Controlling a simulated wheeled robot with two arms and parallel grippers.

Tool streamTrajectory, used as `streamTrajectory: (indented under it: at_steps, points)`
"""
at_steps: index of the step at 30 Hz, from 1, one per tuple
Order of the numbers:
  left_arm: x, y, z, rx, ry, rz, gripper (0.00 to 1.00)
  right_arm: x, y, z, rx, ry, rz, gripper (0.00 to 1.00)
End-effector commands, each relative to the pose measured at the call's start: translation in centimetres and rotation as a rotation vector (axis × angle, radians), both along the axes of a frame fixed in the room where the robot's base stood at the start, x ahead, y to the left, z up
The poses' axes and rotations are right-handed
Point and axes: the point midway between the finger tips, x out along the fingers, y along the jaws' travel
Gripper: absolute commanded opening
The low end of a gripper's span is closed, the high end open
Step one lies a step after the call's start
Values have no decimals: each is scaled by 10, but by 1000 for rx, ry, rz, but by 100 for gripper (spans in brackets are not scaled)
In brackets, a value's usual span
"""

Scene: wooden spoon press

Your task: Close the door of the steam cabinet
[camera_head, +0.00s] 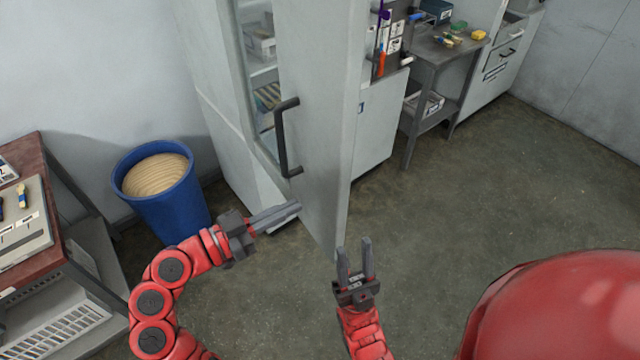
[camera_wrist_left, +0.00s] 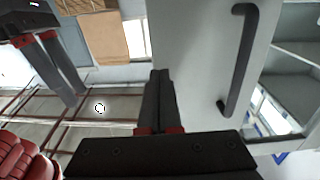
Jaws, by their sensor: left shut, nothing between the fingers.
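The steam cabinet (camera_head: 215,90) stands at the back, with shelves showing inside. Its pale grey door (camera_head: 325,120) stands open toward me and carries a dark vertical handle (camera_head: 284,140). The handle also shows in the left wrist view (camera_wrist_left: 238,60). My left gripper (camera_head: 297,206) is shut and empty, just below the handle and close to the lower part of the door; I cannot tell whether it touches. The door fills the middle of the left wrist view behind the fingers. My right gripper (camera_head: 356,245) is open and empty, in front of the door's lower edge.
A blue bin (camera_head: 175,205) with tan contents stands left of the cabinet. A brown-topped bench (camera_head: 45,160) is at the left edge. A grey worktable (camera_head: 440,50) with small tools stands behind at the right. The floor right of the door is clear.

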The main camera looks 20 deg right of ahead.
Motion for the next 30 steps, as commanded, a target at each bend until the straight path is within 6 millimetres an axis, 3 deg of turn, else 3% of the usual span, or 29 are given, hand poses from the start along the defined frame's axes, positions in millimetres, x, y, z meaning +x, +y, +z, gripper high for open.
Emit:
streamTrajectory:
  at_steps: [6,12,30]
  points:
    - [9,-44,6,2,1,-4,0,0,0,26,0,0,0,40]
    - [17,-67,3,1,0,0,0,0,0,38,0,0,0,40]
    - [19,-74,-1,2,0,11,0,0,0,38,0,0,0,40]
